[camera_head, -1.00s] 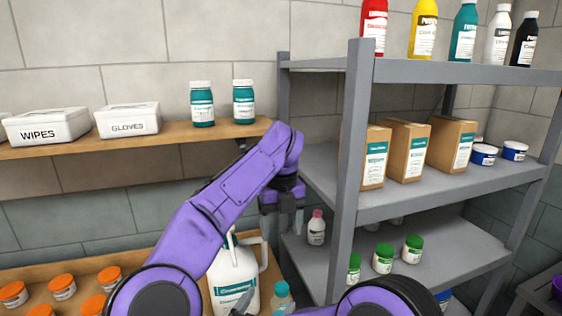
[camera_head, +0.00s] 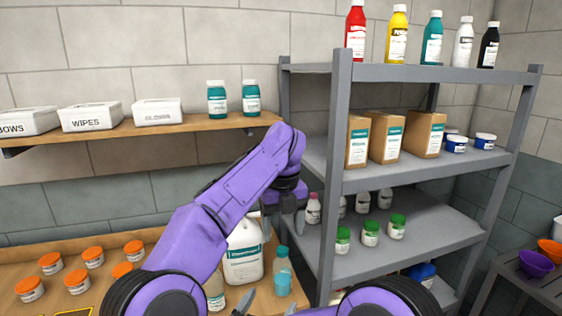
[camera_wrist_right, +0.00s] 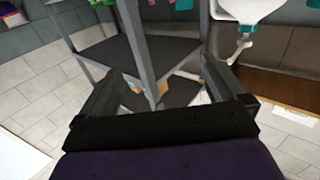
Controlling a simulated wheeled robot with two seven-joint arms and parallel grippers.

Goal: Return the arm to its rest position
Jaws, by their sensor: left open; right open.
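My left arm (camera_head: 235,190) is purple. It reaches in from the lower left and bends down at the wrist near the front left post of the shelf rack. My left gripper (camera_head: 290,205) hangs there, open and with nothing seen in it, in front of a small pink-capped bottle (camera_head: 313,208). My right arm (camera_head: 385,300) shows only in part at the bottom of the head view. In the right wrist view my right gripper (camera_wrist_right: 160,88) is open, its two dark fingers wide apart with nothing held between them. The rack stands beyond them.
The grey shelf rack (camera_head: 338,180) is close to my left gripper. A wooden wall shelf (camera_head: 120,133) holds white boxes and two teal jars. Below, a wooden counter (camera_head: 110,250) bears orange-capped jars, a white jug (camera_head: 243,255) and a teal bottle (camera_head: 281,270). Bowls (camera_head: 537,263) stand at right.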

